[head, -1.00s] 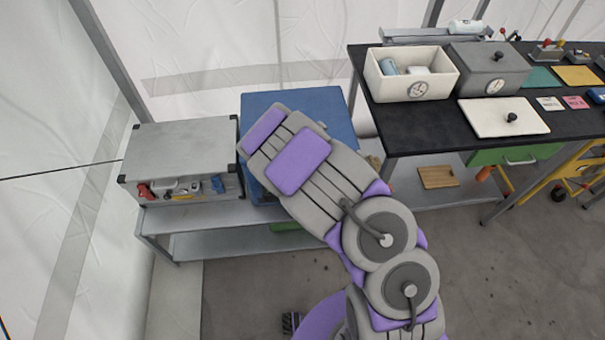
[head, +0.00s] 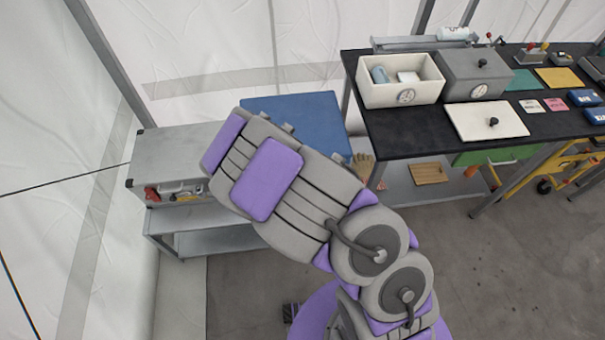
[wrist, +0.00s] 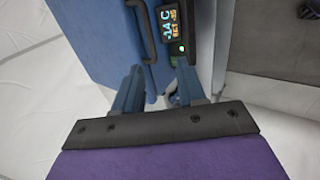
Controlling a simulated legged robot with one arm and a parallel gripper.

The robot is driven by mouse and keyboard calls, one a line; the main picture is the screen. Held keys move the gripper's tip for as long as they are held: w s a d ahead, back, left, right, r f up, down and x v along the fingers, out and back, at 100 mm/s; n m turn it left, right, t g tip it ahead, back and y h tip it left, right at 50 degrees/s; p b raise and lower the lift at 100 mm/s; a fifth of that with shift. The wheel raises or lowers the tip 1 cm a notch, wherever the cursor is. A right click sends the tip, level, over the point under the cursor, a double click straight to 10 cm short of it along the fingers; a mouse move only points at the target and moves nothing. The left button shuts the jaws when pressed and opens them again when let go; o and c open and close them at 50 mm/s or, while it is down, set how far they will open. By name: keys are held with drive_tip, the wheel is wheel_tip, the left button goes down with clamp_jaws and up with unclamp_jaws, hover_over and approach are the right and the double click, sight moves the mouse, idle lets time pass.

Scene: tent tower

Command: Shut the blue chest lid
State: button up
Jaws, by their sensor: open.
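The blue chest (head: 300,115) stands against the tent wall in the head view. Its flat blue top shows, but my arm covers its front and near left part, and I cannot tell there how far the lid is raised. In the wrist view a blue chest panel (wrist: 105,35) fills the upper left, with a dark handle (wrist: 148,45) and a lit temperature display (wrist: 171,22) beside it. My gripper (wrist: 158,72) is open and empty, its blue-grey fingers apart, close to the handle end. Contact is unclear. The gripper is hidden behind my arm in the head view.
A grey metal case (head: 172,155) with tools stands left of the chest on a low grey shelf (head: 215,240). Right is a black table (head: 400,130) with a cream bin (head: 430,90), a grey box (head: 483,85) and a white lid (head: 480,122). Floor at lower right is clear.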

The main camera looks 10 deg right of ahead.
drive_tip(key=shift+r+p, duration=0.35)
drive_tip(key=shift+p, duration=0.6)
drive_tip(key=p, duration=0.3)
drive_tip(key=shift+r, duration=0.25)
drive_tip(key=shift+s+r+p, duration=0.1)
drive_tip(key=shift+p, duration=0.5)
drive_tip(key=p, duration=0.4)
drive_tip(key=shift+s+r, duration=0.25)
drive_tip(key=shift+s, duration=0.05)
drive_tip(key=p, duration=0.2)
drive_tip(key=shift+s+r+p, duration=0.15)
drive_tip(key=shift+s+p, duration=0.1)
drive_tip(key=shift+p, duration=0.1)
drive_tip(key=shift+s+p, duration=0.2)
drive_tip(key=shift+p, duration=0.25)
